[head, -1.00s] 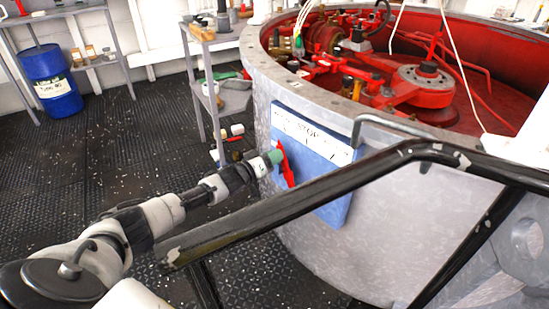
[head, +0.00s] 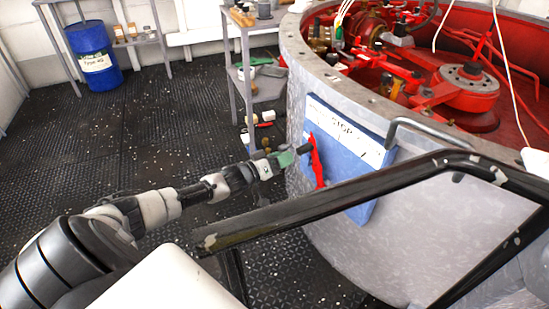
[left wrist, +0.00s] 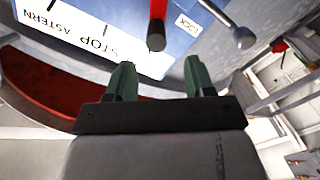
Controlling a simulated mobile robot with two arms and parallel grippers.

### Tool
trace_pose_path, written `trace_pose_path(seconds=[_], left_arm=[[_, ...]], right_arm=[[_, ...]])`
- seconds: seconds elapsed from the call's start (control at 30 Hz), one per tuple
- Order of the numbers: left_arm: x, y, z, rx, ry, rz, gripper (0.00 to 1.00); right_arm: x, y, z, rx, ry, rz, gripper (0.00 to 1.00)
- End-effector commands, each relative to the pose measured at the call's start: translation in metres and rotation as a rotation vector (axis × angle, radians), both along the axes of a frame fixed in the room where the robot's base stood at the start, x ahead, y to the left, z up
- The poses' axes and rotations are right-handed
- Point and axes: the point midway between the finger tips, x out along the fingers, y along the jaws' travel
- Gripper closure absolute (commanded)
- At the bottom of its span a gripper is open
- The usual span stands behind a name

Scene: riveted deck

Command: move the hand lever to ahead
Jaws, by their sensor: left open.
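The hand lever (head: 317,165) is a red bar on a blue panel (head: 352,192) on the side of a round grey drum. Its black handle (head: 305,150) sticks out toward my left gripper (head: 285,159). That gripper has green fingers and is open and empty, just short of the handle. In the left wrist view, the handle's round end (left wrist: 156,42) sits beyond the fingertips (left wrist: 158,72), in line with the gap between them. The white scale plate (left wrist: 95,42) reads STOP and ASTERN there; no ahead mark is readable. My right gripper is not in view.
A black rail (head: 350,195) crosses in front of the drum, close to my left arm. A grey grab handle (head: 430,128) is above the panel. A grey shelf stand (head: 245,75) and a blue barrel (head: 93,58) stand behind. The dark floor at left is clear.

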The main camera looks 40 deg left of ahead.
Motion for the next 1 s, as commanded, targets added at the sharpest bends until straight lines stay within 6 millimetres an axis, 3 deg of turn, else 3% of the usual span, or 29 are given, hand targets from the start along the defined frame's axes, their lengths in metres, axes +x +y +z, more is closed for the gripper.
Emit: trace_pose_path(seconds=[0.1,0.27,1.0], left_arm=[[-0.015,0.005,0.0,0.002,0.002,0.0,0.46],[-0.023,0.008,0.0,0.001,0.0,0.001,0.46],[-0.023,0.008,0.0,0.001,0.0,0.001,0.46]], right_arm=[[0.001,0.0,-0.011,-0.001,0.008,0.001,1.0],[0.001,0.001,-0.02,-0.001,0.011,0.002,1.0],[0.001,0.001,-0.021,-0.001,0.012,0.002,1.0]])
